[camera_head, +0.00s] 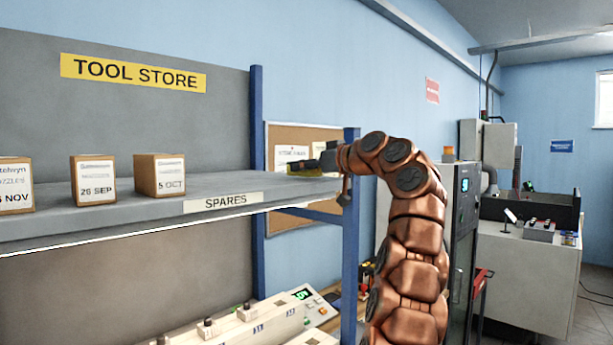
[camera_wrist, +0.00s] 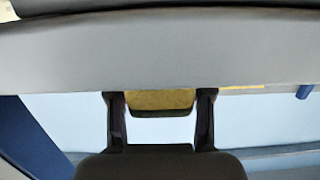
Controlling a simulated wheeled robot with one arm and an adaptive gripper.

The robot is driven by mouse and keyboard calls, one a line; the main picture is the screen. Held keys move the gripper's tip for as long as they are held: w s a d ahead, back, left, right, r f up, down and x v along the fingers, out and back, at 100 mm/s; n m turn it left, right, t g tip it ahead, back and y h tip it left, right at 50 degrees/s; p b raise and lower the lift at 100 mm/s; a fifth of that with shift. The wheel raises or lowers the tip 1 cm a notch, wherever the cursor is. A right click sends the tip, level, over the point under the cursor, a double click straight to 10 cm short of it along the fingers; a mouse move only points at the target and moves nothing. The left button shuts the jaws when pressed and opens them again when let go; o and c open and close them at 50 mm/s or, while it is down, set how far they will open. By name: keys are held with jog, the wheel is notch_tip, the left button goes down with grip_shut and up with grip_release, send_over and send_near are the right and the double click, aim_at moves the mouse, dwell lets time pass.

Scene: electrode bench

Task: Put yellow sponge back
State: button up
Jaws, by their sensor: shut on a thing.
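The yellow sponge (camera_wrist: 160,100) sits between the two dark fingers of my gripper (camera_wrist: 160,95) in the wrist view, with part of it hidden by a dark piece of the gripper. In the head view my gripper (camera_head: 320,162) is at the right end of the grey shelf (camera_head: 130,215), shut on the sponge (camera_head: 305,172). The sponge is low at the shelf's end. I cannot tell whether it touches the shelf top.
Several cardboard boxes, one dated 5 OCT (camera_head: 159,175), stand on the shelf to the left. A blue post (camera_head: 350,240) rises at the shelf's right end. The shelf top between the boxes and my gripper is clear. A white bench unit (camera_head: 240,325) is below.

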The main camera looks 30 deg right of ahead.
jog(key=shift+w+f, duration=0.1)
jog(key=shift+f, duration=0.4)
jog(key=shift+r, duration=0.15)
jog(key=o, duration=0.8)
